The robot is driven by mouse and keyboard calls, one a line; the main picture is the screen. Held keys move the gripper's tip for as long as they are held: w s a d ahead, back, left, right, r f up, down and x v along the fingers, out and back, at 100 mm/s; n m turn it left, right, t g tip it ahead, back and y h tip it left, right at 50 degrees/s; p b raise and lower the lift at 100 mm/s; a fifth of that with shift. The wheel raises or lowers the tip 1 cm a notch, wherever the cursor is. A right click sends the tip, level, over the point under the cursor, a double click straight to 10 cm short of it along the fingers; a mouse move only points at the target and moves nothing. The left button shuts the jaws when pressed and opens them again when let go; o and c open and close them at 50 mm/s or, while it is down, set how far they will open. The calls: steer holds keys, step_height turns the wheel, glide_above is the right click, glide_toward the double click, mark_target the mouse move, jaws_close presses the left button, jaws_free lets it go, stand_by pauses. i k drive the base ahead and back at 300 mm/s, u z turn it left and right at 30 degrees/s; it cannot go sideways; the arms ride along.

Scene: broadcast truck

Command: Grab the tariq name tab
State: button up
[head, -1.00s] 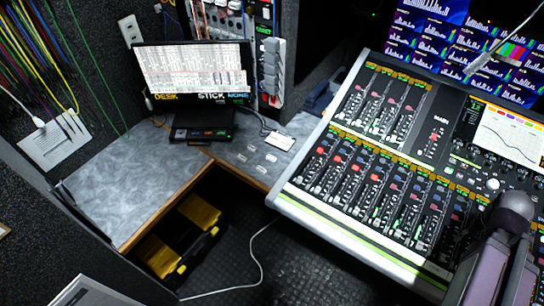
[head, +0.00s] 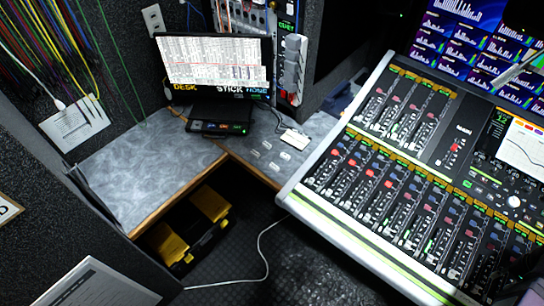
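Several small pale tabs lie on the grey desk top (head: 150,170), near its right end: one tab (head: 267,145), a second tab (head: 255,153), a third tab (head: 285,156) and others close by. They lie flat and apart from each other. Any lettering on them is too small to read, so I cannot tell which is the tariq name tab. My gripper is not in view; only a bit of my arm shows at the bottom right corner.
The large mixing console (head: 400,180) borders the desk on the right. A yellow-black toolbox (head: 190,230) sits below.

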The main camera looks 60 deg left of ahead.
mark_target(283, 155)
steer(key=z, duration=0.15)
steer(key=k, duration=1.35)
steer(key=u, duration=1.6)
steer(key=i, duration=1)
